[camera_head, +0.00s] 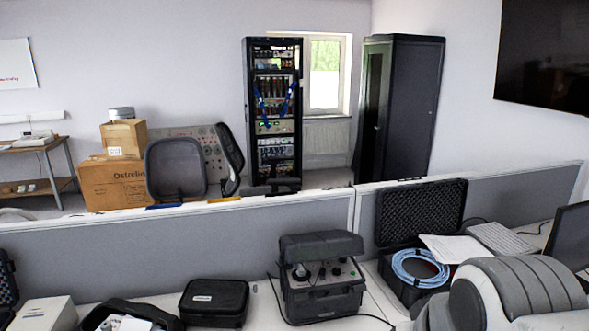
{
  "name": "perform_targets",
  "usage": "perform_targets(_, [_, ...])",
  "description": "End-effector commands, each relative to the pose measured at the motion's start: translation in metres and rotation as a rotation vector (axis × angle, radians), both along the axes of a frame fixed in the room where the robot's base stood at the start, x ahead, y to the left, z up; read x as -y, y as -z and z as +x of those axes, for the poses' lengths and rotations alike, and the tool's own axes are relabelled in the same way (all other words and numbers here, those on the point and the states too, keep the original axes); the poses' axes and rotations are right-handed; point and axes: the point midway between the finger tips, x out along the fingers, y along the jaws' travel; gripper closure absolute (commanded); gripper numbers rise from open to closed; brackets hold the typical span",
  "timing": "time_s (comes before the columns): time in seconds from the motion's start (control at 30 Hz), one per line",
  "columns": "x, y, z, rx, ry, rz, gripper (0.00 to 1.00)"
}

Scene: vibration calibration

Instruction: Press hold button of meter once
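I cannot make out a meter or its hold button for certain. A dark boxy instrument (322,299) with its lid raised stands on the desk at the lower middle; its top panel has knobs and a small green spot, too small to read. An open black bag or case (168,322) with pale items inside is cut off by the bottom edge at the lower left. My gripper is not in view. A large white and grey ribbed shape at the lower right looks like part of my arm and covers that part of the desk.
A closed black case (214,303) lies left of the instrument. An open foam-lined case (420,212) with a coiled blue hose (401,262) stands to its right, near papers, a keyboard (500,240) and a monitor (572,236). A grey partition (180,252) runs behind the desk.

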Motion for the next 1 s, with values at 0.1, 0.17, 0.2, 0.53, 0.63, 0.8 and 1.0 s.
perform_targets(0.1, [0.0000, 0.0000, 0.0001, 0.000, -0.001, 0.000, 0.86])
perform_targets(0.17, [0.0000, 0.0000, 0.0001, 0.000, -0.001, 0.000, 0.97])
perform_targets(0.2, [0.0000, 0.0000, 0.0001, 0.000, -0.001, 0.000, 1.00])
perform_targets(0.53, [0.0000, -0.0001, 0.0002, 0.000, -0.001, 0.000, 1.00])
perform_targets(0.63, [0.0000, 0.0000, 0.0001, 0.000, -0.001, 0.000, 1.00])
perform_targets(0.8, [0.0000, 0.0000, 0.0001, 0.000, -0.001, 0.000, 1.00])
perform_targets(1.0, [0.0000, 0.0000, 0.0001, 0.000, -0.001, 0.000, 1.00])
